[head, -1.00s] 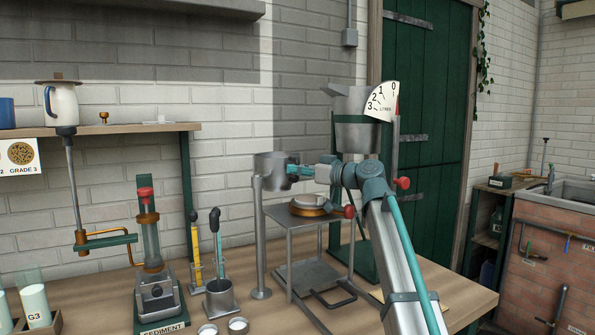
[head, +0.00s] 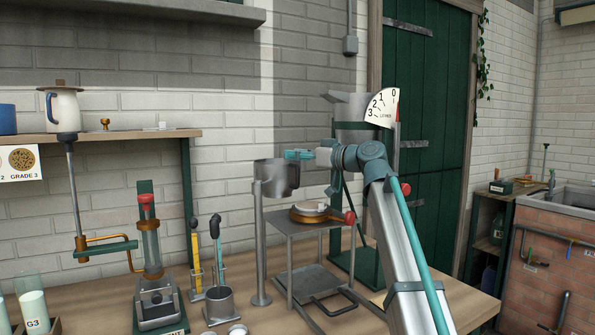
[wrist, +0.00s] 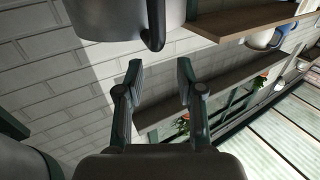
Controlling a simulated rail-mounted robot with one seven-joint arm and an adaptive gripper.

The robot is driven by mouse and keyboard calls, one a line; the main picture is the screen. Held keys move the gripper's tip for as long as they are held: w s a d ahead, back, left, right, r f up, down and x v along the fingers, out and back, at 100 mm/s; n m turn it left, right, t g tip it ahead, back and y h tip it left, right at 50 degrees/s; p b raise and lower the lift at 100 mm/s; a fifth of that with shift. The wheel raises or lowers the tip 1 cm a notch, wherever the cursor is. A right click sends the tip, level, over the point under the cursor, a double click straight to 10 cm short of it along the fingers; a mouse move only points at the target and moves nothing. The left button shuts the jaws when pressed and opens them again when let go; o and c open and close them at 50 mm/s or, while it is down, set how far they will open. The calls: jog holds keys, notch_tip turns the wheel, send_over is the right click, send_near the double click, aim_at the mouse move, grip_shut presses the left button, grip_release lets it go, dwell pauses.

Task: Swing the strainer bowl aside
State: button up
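The strainer bowl (head: 272,181) is a grey metal cup at the top of an upright post (head: 260,245) on the bench. It stands left of the small metal stand. My gripper (head: 287,155) is level with the bowl's rim at its right side, in front of the wall. In the wrist view my gripper (wrist: 159,72) has its two fingers spread with nothing between them. The bowl (wrist: 110,20) fills the top of that view, and its dark curved handle (wrist: 154,38) hangs just beyond the fingertips, apart from them.
A small stand (head: 313,232) holds a round copper-rimmed dish with a red knob. Behind my arm is a large metal hopper (head: 352,138) with a litre dial (head: 383,108). A sediment device (head: 152,270) and a cup of tools (head: 219,300) stand to the left.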

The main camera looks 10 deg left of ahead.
jog(key=shift+r, duration=2)
jog(key=c, duration=0.4)
jog(key=shift+d+m+p, duration=0.2)
jog(key=shift+m+p, duration=0.1)
jog(key=shift+p, duration=0.45)
jog(key=shift+c, duration=1.4)
jog(key=shift+w+d+f+m+p, duration=0.25)
jog(key=shift+m+p, duration=0.25)
jog(key=shift+p, duration=0.35)
grip_shut()
jog(key=s+d+f+m+h+p, duration=0.15)
jog(key=d+f+m+p, duration=0.4)
jog(key=m+p, duration=0.55)
jog(key=d+f+m+h+p, duration=0.2)
jog(key=d+f+m+p, duration=0.3)
jog(key=p, duration=0.9)
jog(key=shift+m+g, duration=0.3)
jog(key=shift+m, duration=0.2)
jog(key=p+x, duration=0.1)
jog(key=x, duration=0.2)
jog(key=r+p+x, duration=0.1)
jog(key=x, duration=0.3)
jog(key=r+p+x, duration=0.1)
jog(key=p+x, duration=0.1)
jog(key=x, duration=0.2)
jog(key=shift+w+a+f, duration=0.1)
jog(key=shift+w+a, duration=0.1)
jog(key=shift+w, duration=0.25)
